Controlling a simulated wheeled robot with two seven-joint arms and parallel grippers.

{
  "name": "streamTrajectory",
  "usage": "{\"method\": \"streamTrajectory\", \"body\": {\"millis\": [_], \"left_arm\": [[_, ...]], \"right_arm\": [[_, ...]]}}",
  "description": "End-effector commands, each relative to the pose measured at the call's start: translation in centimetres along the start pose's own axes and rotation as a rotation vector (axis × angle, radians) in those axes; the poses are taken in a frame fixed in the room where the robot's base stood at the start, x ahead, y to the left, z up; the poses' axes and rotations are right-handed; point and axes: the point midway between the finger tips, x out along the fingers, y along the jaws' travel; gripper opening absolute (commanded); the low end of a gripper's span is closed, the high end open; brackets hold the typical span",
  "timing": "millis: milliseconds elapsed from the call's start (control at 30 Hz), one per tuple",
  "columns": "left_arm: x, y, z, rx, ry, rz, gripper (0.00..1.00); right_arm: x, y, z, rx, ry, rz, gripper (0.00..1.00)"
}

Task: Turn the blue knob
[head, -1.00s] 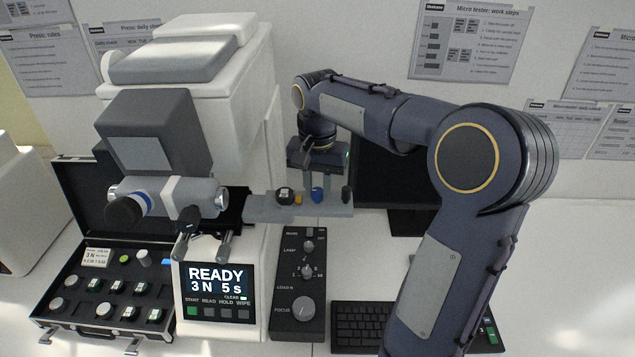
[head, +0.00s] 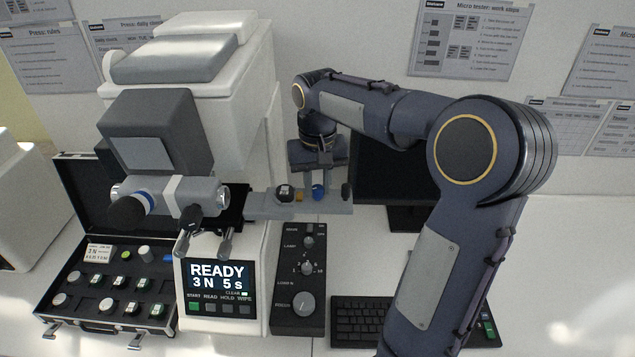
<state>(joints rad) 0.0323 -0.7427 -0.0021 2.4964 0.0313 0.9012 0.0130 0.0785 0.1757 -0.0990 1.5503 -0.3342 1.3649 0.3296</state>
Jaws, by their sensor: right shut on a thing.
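The blue knob (head: 318,192) is a small round knob on the grey stage arm (head: 270,208) that sticks out to the right of the white tester (head: 200,75). My right gripper (head: 318,186) points down from above, its fingers on either side of the blue knob, and is shut on it. My left gripper is not in view.
A black knob panel (head: 297,328) and a keyboard (head: 358,318) lie below the stage arm. A dark monitor (head: 395,185) stands behind my right arm. An open case of samples (head: 100,325) lies at left. The tester screen (head: 217,276) reads READY, 3 N, 5 s.

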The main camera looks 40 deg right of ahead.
Motion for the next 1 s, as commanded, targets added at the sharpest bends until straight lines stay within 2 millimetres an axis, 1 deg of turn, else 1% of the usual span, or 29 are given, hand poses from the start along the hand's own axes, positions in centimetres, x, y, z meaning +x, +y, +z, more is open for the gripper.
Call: {"method": "streamTrajectory", "body": {"millis": [233,267,400,667,767,867,1000], "left_arm": [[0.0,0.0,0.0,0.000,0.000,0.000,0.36],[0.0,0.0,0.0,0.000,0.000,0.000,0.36],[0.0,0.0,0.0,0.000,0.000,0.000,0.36],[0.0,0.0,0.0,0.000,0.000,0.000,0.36],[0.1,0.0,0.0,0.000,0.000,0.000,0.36],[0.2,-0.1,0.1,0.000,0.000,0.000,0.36],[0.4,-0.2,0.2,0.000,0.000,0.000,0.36]], "right_arm": [[-0.1,0.0,0.0,-0.001,0.002,0.000,0.01],[-0.1,0.0,0.0,-0.001,0.002,0.000,0.27],[-0.1,0.0,0.0,-0.001,0.002,0.000,0.45],[0.0,0.0,0.0,0.000,0.001,0.000,0.46],[-0.5,0.0,-0.1,0.000,0.003,-0.001,0.46],[-1.8,0.0,-0.1,0.001,0.006,-0.001,0.46],[-4.3,-0.1,-0.1,0.000,0.006,-0.001,0.46]]}}
